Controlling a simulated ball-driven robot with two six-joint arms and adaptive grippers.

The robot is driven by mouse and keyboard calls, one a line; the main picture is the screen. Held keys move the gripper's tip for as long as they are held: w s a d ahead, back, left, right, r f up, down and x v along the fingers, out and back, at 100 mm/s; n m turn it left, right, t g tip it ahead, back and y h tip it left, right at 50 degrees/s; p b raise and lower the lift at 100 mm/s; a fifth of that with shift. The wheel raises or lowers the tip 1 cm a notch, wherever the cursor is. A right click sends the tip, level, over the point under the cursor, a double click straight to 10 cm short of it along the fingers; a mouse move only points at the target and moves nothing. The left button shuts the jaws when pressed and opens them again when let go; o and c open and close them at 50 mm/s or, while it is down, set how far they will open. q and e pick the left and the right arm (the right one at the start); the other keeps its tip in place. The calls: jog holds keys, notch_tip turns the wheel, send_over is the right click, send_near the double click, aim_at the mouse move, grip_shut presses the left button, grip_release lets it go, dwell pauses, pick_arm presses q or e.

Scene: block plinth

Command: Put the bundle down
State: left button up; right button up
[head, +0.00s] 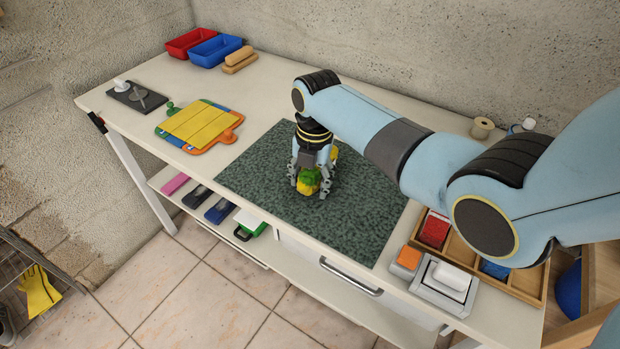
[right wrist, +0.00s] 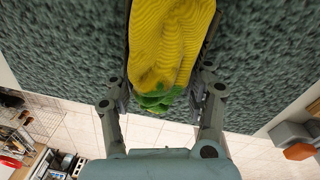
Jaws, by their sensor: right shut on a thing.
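The bundle (head: 308,180) is yellow with a green part, and my right gripper (head: 313,182) is shut on it over the dark green mat (head: 350,214). In the right wrist view, the yellow ridged bundle (right wrist: 170,45) sits between the two fingers of my right gripper (right wrist: 165,85), with green showing at its lower end. The mat (right wrist: 70,50) fills the ground behind it. I cannot tell whether the bundle touches the mat. Part of the bundle is hidden by the fingers in the head view. My left gripper is not in view.
Left of the mat lie coloured boards with a yellow top (head: 200,125). Red (head: 188,42) and blue (head: 216,50) trays stand at the back left. A wooden divided tray (head: 525,284) and an orange block (head: 408,257) are at the right. Much of the mat is bare.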

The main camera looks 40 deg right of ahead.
jog(key=o, duration=1.4)
jog(key=shift+f, duration=0.1)
